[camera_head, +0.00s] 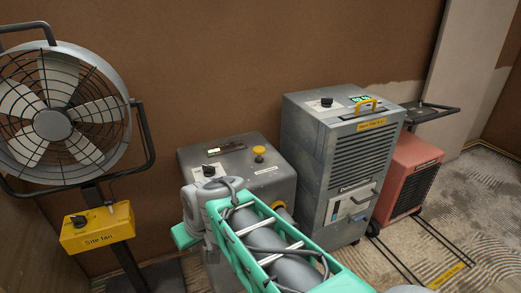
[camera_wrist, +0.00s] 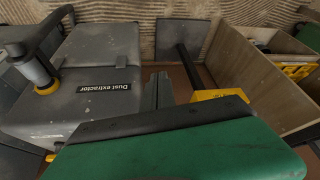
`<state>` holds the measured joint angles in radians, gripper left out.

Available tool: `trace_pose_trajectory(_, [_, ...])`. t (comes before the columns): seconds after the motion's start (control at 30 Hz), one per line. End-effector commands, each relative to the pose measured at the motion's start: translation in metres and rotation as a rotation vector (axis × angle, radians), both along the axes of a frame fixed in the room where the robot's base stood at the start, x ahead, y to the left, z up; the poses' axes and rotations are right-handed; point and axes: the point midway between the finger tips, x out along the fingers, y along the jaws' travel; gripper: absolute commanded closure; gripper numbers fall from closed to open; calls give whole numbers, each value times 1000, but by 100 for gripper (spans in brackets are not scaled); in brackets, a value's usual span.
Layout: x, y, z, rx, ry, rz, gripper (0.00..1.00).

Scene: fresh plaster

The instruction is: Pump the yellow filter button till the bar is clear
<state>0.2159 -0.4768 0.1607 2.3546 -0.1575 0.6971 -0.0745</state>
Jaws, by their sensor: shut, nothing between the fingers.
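The dust extractor (camera_head: 190,155) is a grey cabinet at the centre of the head view. The yellow filter button (camera_head: 259,151) stands up on its top. A dark display bar (camera_head: 232,148) lies left of the button, with a small pale-green lit part at its left end. In the wrist view, the extractor (camera_wrist: 95,52) fills the left side with its label. A yellow bit at the lower left edge may be the button, mostly hidden. My gripper (camera_wrist: 160,76) is shut and empty, to the right of the label.
A black knob (camera_head: 209,171) sits near the extractor's left edge.

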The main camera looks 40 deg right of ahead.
Motion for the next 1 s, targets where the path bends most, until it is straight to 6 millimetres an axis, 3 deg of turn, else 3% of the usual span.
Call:
trace_pose_trajectory(0.03, [29,-33,-2,10,-84,-37,100])
trace_pose_trajectory(0.1, [71,-85,11,12,-247,-70,100])
trace_pose_trajectory(0.17, [96,-139,26,-2,-390,-105,100])
trace_pose_trajectory(0.2, [105,-176,38,-20,-484,-133,100])
trace_pose_trajectory(0.3, [108,-261,67,-78,-686,-201,100])
trace_pose_trajectory(0.4, [95,-319,91,-136,-824,-251,100])
trace_pose_trajectory(0.53, [84,-347,106,-170,-898,-276,100])
trace_pose_trajectory(0.83, [84,-348,108,-171,-901,-276,100])
trace_pose_trajectory(1.0, [99,-352,103,-169,-900,-276,100])
